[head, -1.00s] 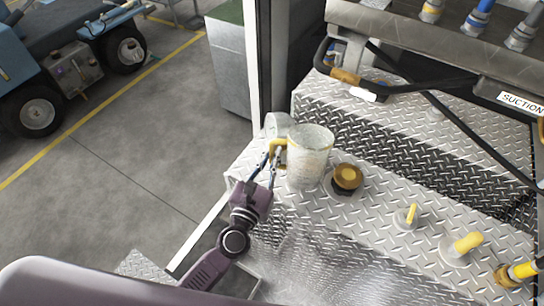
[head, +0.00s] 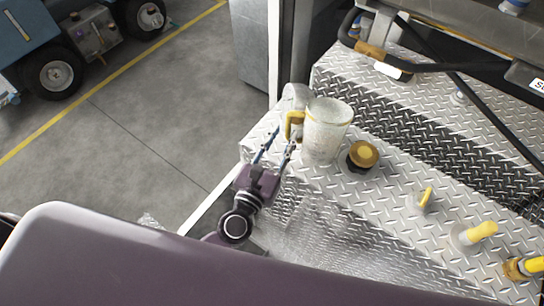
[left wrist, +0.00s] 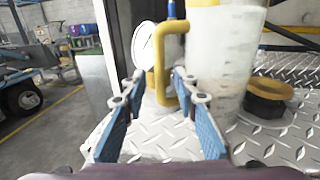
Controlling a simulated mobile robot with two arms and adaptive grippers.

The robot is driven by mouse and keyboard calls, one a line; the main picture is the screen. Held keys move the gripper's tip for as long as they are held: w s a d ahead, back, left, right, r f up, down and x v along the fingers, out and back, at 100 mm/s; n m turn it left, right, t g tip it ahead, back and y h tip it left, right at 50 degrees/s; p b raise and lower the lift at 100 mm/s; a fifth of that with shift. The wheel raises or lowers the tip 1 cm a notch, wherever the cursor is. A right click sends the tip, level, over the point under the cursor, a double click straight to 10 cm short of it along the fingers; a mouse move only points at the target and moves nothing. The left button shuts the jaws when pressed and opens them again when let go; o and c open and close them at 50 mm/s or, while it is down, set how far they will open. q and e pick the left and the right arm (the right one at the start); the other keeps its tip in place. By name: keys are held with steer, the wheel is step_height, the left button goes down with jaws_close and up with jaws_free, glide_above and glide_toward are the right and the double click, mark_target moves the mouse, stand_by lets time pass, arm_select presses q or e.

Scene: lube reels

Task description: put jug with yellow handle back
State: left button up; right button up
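The jug (head: 328,132) is cloudy and translucent, with a yellow handle (head: 292,124) on its left side. It stands upright on the diamond-plate step (head: 390,190). My left gripper (head: 284,139) is open at the handle side, its two blue fingers spread apart. In the left wrist view, the handle (left wrist: 171,62) rises just beyond the open fingertips (left wrist: 159,82), and the jug body (left wrist: 222,60) is to the right. The fingers look clear of the handle. My right gripper is not in view.
A pale round object (head: 297,95) stands close behind the jug. A yellow-topped black cap (head: 362,156) is close on its right. Yellow-handled fittings (head: 478,233) stand farther right. A black bar (head: 450,68) crosses above the step. The floor at left (head: 150,125) is open.

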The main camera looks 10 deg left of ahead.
arm_select(q)
steer(key=s+a+b, duration=0.1)
steer(key=s+b, duration=0.1)
steer(key=s, duration=0.6)
steer(key=shift+a, duration=0.25)
steer(key=s+a+f+m+g, duration=0.25)
steer(key=f+m, duration=0.45)
steer(key=f, duration=0.5)
steer(key=s+a+f+m+g, duration=0.1)
steer(key=s+f+m+g, duration=0.2)
steer(key=f+m, duration=0.75)
steer(key=s+a+f+m+g, duration=0.1)
steer(key=s+f+m+g, duration=0.3)
steer(key=f, duration=1)
steer(key=s+a+f+m+g+y, duration=0.1)
steer(key=s+a+f+m+g, duration=0.2)
steer(key=s+f+m, duration=0.4)
steer(key=s+a+f+m+g+y, duration=0.2)
steer(key=s+a+f+m+g, duration=0.2)
steer(key=s+f, duration=0.7)
steer(key=s+a+m, duration=0.2)
steer(key=s+m, duration=0.2)
steer(key=s, duration=0.2)
steer(key=shift+s+a, duration=0.25)
steer(key=shift+s, duration=0.1)
